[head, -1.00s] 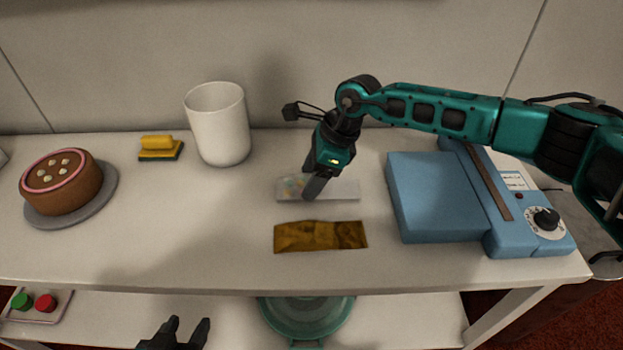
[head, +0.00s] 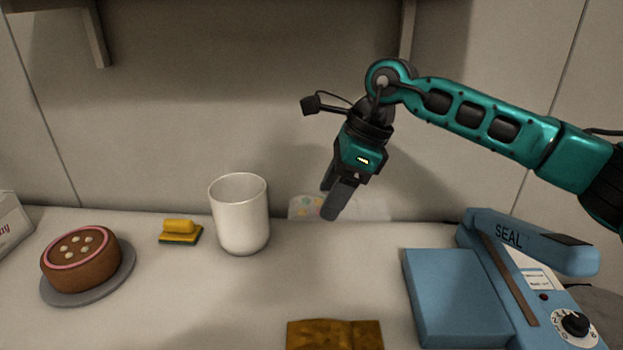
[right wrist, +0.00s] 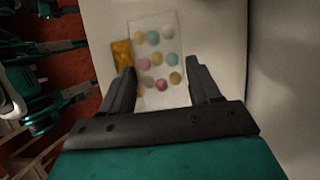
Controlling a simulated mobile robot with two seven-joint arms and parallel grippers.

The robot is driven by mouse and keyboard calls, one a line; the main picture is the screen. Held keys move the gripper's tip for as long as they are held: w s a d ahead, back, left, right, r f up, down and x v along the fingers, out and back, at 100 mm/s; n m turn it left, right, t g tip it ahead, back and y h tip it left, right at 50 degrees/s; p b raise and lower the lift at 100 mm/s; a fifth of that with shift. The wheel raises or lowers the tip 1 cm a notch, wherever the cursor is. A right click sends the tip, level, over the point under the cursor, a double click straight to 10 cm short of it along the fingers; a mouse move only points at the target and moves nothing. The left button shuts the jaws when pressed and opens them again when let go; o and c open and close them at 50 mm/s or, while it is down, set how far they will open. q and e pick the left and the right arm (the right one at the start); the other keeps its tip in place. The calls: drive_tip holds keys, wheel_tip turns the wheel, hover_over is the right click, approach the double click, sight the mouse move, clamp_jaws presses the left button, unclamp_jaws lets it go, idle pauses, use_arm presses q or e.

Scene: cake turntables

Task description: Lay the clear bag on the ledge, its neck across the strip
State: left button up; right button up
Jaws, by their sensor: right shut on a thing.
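The clear bag (head: 305,207) with pastel round sweets is raised above the back of the counter, seen against the wall. My right gripper (head: 331,202) is shut on it and hides its middle. In the right wrist view the bag (right wrist: 157,42) lies between the two fingers (right wrist: 161,70). The blue sealer stands at the right, with its flat ledge (head: 452,295) on its left side. A dark brown strip (head: 508,278) runs beside the ledge. The sealing arm marked SEAL (head: 530,240) is up. My left gripper is out of view.
A gold pouch (head: 335,336) lies at the front of the counter. A white cup (head: 240,215), a yellow and green sponge (head: 180,232) and a brown cake (head: 82,258) on a grey turntable (head: 120,282) stand left. A shelf overhangs the back. The counter between cup and sealer is clear.

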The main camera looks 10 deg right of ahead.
drive_tip(key=shift+s+d+f+n+g, duration=0.25)
drive_tip(key=shift+s+d+n+g, duration=0.2)
drive_tip(key=shift+n, duration=0.45)
drive_tip(key=s+d+f+n+g+h+p, duration=0.4)
drive_tip(key=s+d+n, duration=0.3)
drive_tip(key=n, duration=1.1)
drive_tip(key=s, duration=0.2)
drive_tip(key=shift+s+d+f, duration=0.35)
drive_tip(key=shift+g, duration=0.25)
